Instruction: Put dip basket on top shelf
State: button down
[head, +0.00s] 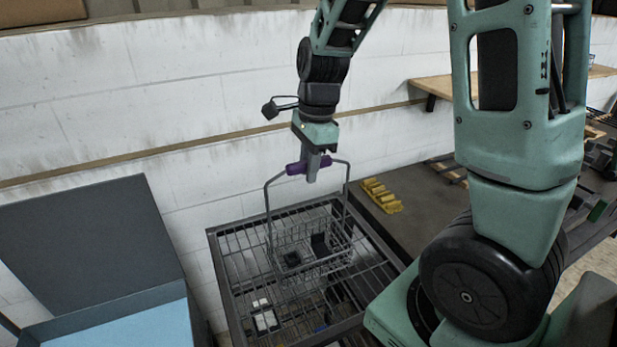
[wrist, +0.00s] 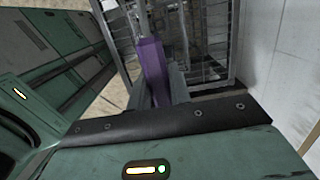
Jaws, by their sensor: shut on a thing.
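The dip basket (head: 315,262) is a wire basket with a tall wire handle and a purple grip (head: 296,168). Small dark items lie inside it. My gripper (head: 312,172) is shut on the purple grip at the top of the handle. The purple grip also shows in the wrist view (wrist: 153,72). The basket hangs upright below my gripper, over the top shelf (head: 232,262) of a dark wire rack. I cannot tell whether its bottom touches the shelf wires.
A lower level of the rack holds small white items (head: 264,315). A dark cabinet (head: 80,245) with a light blue surface stands at left. A yellow rack-like object (head: 381,195) lies on a dark bench at right. A white block wall (head: 130,90) runs behind.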

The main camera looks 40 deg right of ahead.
jog(key=shift+f, duration=1.65)
jog(key=c, duration=1.3)
grip_release()
